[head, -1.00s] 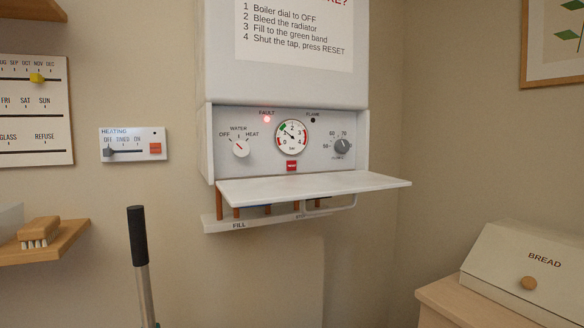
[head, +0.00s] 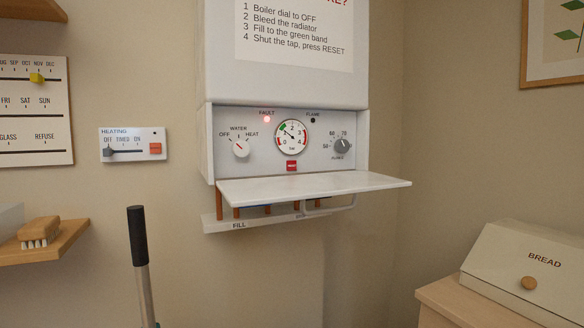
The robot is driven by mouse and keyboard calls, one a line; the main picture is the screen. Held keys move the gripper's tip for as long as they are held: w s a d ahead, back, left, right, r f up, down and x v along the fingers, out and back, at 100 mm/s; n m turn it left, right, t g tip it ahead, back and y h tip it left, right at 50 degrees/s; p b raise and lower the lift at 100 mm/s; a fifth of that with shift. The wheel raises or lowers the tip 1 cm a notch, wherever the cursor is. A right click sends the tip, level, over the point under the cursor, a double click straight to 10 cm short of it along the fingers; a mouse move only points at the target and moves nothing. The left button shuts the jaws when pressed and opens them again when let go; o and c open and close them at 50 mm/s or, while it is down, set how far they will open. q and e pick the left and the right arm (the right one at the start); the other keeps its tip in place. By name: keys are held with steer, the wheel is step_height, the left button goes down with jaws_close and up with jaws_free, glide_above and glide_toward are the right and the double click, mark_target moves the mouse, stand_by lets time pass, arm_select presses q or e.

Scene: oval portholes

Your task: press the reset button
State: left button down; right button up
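The reset button (head: 291,166) is a small red block with faint white lettering, on the boiler's grey control panel (head: 265,166) just below the round pressure gauge (head: 291,137). The gauge has a green band at its upper left and red at both ends; its needle points to the upper left. The fault lamp (head: 267,119) glows red and the flame lamp (head: 313,120) is dark. The white selector dial (head: 240,147) is at left. The instruction card (head: 295,32) is above. Neither of my grippers is in view.
The boiler's white flap (head: 310,187) sticks out below the panel, over copper pipes and the fill rail (head: 240,225). A heating control (head: 133,144) is on the wall. A black-handled pole (head: 138,237) stands in front; a bread bin (head: 530,275) is at right.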

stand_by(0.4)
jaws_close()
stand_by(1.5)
